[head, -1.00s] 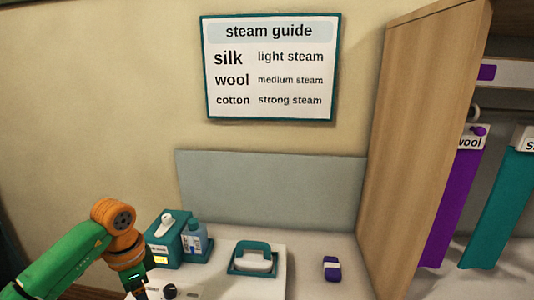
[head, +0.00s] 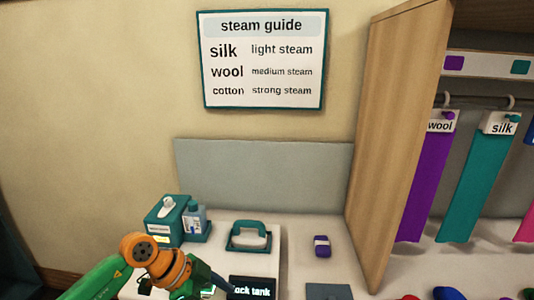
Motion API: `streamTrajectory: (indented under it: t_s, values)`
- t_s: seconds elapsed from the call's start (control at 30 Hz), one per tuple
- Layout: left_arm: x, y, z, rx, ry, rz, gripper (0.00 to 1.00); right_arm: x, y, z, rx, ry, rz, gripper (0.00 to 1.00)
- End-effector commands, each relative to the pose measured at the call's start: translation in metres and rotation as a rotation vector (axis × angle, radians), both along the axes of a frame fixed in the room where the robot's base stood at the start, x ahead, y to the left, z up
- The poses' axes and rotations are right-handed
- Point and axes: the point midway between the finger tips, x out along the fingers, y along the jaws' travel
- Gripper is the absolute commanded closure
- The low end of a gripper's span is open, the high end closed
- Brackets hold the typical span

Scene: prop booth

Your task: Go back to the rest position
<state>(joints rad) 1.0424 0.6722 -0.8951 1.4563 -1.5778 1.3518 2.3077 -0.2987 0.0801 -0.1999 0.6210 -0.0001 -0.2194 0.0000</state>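My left arm comes in from the lower left, with a green link and orange joints. My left gripper (head: 208,284) is at the bottom edge, beside a black label reading "ack tank" (head: 253,288). Its fingers are too small and partly cut off to tell whether they are open or shut, and I see nothing clearly held. My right gripper is not in view.
A teal box (head: 165,222) with a bottle (head: 195,222) stands behind my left arm. A wooden rack panel (head: 390,140) stands right, beside hanging purple (head: 428,185) and teal (head: 478,180) strips.

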Motion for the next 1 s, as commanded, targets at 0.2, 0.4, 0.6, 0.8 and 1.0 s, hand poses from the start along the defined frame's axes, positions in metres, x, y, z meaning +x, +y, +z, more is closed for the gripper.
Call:
streamTrajectory:
  t_s: [0.2, 0.4, 0.6, 0.8, 1.0]
  values:
    - [-0.019, -0.117, 0.070, -0.654, -0.351, -0.123, 0.30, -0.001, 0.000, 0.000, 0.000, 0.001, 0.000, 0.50]
    - [0.031, -0.035, 0.129, -1.040, -0.754, 0.766, 0.30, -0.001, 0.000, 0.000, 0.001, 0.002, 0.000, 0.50]
    - [-0.007, 0.069, -0.016, -0.460, -0.468, 1.386, 0.30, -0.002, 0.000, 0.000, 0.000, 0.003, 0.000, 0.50]
    - [-0.094, 0.086, -0.100, -0.059, -0.122, 1.422, 0.30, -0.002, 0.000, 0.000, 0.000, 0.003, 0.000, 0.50]
    - [-0.182, 0.082, -0.139, 0.190, 0.176, 1.304, 0.30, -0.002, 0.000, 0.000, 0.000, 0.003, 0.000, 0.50]
